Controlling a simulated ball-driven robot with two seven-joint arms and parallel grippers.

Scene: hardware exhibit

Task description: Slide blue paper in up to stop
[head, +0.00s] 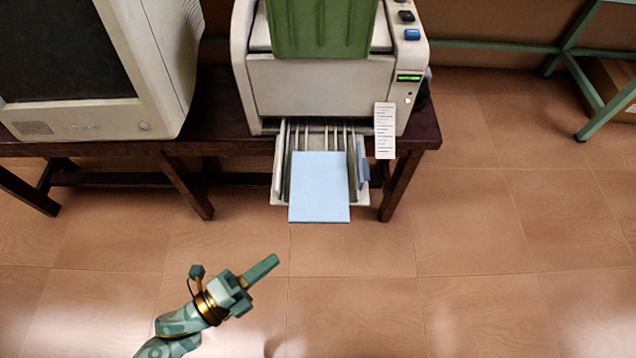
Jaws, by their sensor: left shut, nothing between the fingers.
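The light blue paper (319,188) lies flat in the pulled-out tray (281,168) of a beige printer (318,85). Its near end sticks out a little past the tray's front edge. Slots of the tray show between the paper's far end and the printer body. A small blue guide (363,165) stands at the tray's right side. My left gripper (268,266) is shut and empty, below and to the left of the paper, apart from it. My right gripper is not in view.
The printer stands on a dark wooden table (425,130) beside a beige monitor (100,70). A green sheet or bin (320,28) sits on top of the printer. A printed label (385,130) hangs at its right front. The tiled floor in front is clear. A green metal frame (590,90) stands at the right.

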